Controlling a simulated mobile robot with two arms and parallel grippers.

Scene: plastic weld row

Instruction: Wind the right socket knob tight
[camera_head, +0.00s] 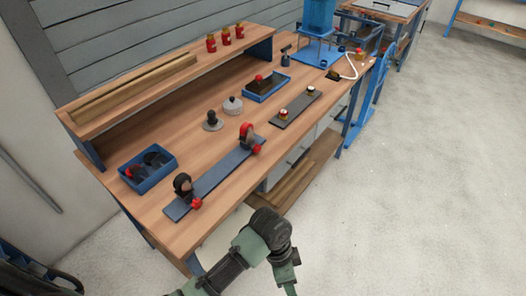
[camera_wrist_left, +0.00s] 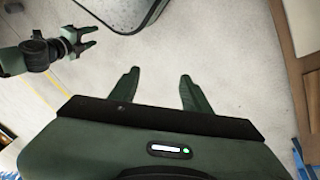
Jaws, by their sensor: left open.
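The right socket (camera_head: 246,133) stands on the far end of a long dark plate (camera_head: 217,176) on the workbench. Its red knob (camera_head: 256,149) faces the bench's front edge. The left socket (camera_head: 182,184) stands at the plate's near end with its own red knob (camera_head: 197,202). How tight either knob is cannot be seen. My left gripper (camera_wrist_left: 159,76) is open and empty, its two fingers apart over bare floor. In the head view its arm is in front of the bench, clear of both sockets. My right gripper (camera_wrist_left: 92,40) shows in the left wrist view, open and empty.
A raised shelf (camera_head: 160,83) runs behind. The floor (camera_head: 400,190) at right is clear.

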